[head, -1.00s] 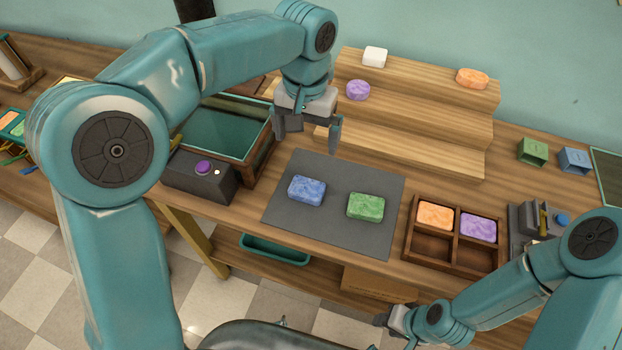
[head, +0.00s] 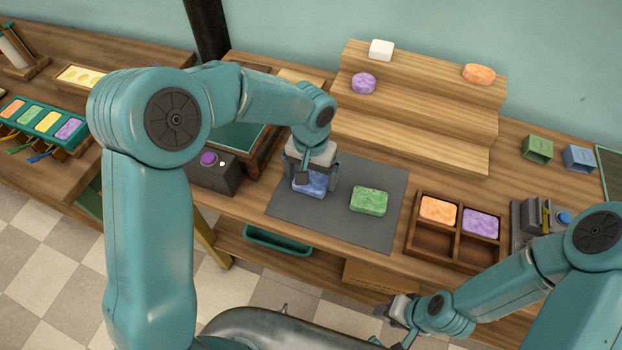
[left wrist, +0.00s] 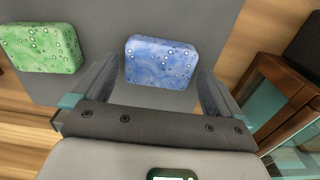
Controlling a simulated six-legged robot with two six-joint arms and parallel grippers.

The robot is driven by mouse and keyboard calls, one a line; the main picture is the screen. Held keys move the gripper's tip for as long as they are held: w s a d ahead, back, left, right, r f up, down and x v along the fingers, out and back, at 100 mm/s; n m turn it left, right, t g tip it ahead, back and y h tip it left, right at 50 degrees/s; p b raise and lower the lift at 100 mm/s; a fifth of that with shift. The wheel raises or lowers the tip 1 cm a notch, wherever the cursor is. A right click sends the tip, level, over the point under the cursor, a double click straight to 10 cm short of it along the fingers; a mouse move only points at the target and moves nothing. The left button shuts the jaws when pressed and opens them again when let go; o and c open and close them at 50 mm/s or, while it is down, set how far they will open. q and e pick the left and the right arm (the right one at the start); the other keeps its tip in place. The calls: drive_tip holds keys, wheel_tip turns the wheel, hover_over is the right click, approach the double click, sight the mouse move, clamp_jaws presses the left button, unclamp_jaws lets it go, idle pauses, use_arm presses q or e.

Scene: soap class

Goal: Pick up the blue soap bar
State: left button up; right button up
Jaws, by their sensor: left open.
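The blue soap bar (head: 309,186) lies on the grey mat (head: 350,230), partly hidden by my left gripper in the head view. In the left wrist view the blue bar (left wrist: 161,62) lies between the lines of the two open fingers, just ahead of them. My left gripper (head: 315,180) is open, close above the bar, with nothing held. My right gripper (head: 395,325) is low at the front of the table; its fingers are too small to tell their state.
A green soap bar (head: 369,200) lies on the mat to the right. A wooden divided tray (head: 437,242) holds an orange and a purple bar. A dark box with a purple button (head: 208,158) stands at left. Wooden steps (head: 410,130) rise behind.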

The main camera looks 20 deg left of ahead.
use_arm(q)
drive_tip(key=shift+s+f, duration=0.15)
drive_tip(key=shift+f, duration=0.35)
drive_tip(key=c, duration=0.9)
